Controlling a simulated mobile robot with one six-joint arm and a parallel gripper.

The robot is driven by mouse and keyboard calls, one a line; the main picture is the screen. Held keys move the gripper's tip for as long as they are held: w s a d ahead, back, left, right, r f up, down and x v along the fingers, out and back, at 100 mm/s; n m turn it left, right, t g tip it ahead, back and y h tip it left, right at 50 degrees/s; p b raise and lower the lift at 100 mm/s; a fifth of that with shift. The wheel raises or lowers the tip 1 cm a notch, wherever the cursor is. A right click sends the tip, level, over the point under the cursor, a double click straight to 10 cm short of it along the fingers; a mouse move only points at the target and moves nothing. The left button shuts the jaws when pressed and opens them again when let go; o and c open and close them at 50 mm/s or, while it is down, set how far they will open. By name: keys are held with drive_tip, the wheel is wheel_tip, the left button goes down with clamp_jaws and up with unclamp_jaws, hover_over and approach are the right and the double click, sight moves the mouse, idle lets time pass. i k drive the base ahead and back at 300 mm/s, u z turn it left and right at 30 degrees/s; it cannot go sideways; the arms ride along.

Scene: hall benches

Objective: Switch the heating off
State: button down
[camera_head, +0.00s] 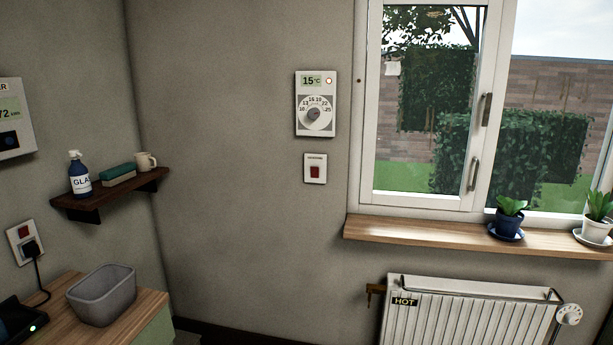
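A white thermostat (315,104) is fixed to the wall left of the window. A white radiator (466,312) with a "HOT" label (405,302) stands under the sill. A round valve knob (569,314) is at its right end. My gripper is not in view.
A wooden sill (450,236) juts out under the window and carries two potted plants. A wall shelf (113,196) holds a bottle, a sponge and a mug. A grey bin (102,294) stands on the bench at lower left. The wall around the thermostat is clear.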

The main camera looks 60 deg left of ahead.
sight(314, 170)
drive_tip(key=u, duration=4.4)
drive_tip(key=i, duration=0.15)
drive_tip(key=z, duration=2.55)
drive_tip(key=k, duration=0.15)
drive_tip(key=u, duration=1.15)
drive_tip(key=i, duration=0.9)
drive_tip(key=u, duration=0.15)
